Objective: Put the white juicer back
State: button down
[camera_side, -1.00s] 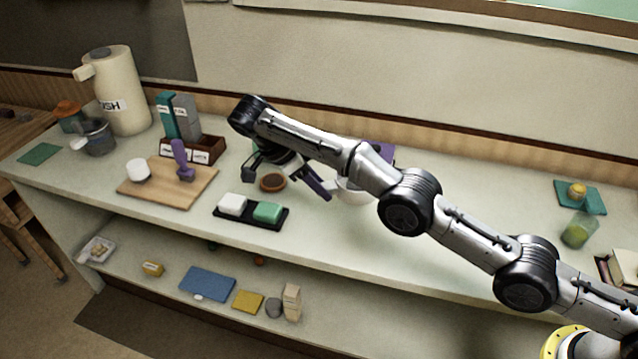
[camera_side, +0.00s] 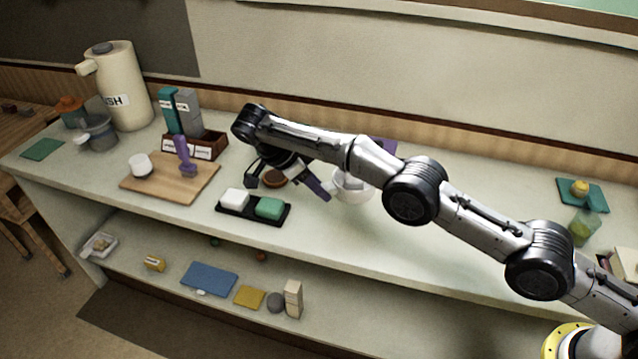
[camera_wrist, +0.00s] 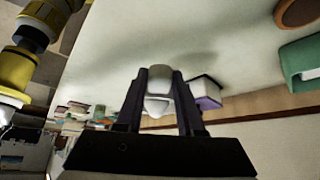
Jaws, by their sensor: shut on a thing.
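The white juicer (camera_side: 353,187) is a rounded white bowl-like thing, partly hidden behind my arm in the side view. In the wrist view the juicer (camera_wrist: 158,82) sits between my two dark fingers, near their tips. My gripper (camera_side: 326,190) is shut on it. In the wrist view my gripper (camera_wrist: 159,88) shows both fingers against its sides. The juicer is low over the counter; I cannot tell whether it touches it.
A brown round dish (camera_side: 275,179) and a black tray (camera_side: 253,213) with white and green blocks lie close by. A purple thing (camera_side: 385,147) stands behind my arm. A cutting board (camera_side: 165,188) is at left.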

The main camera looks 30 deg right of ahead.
jog(key=shift+s+f+n, duration=0.3)
jog(key=shift+f+n, duration=0.2)
jog(key=shift+f, duration=0.1)
jog(key=shift+s+f+n+t, duration=0.5)
jog(key=shift+s+t, duration=0.1)
jog(key=shift+s, duration=0.6)
jog(key=shift+s+r+n, duration=0.4)
jog(key=shift+s+r, duration=0.2)
jog(key=shift+s, duration=0.25)
jog(key=shift+f, duration=3.05)
jog(key=shift+f, duration=0.5)
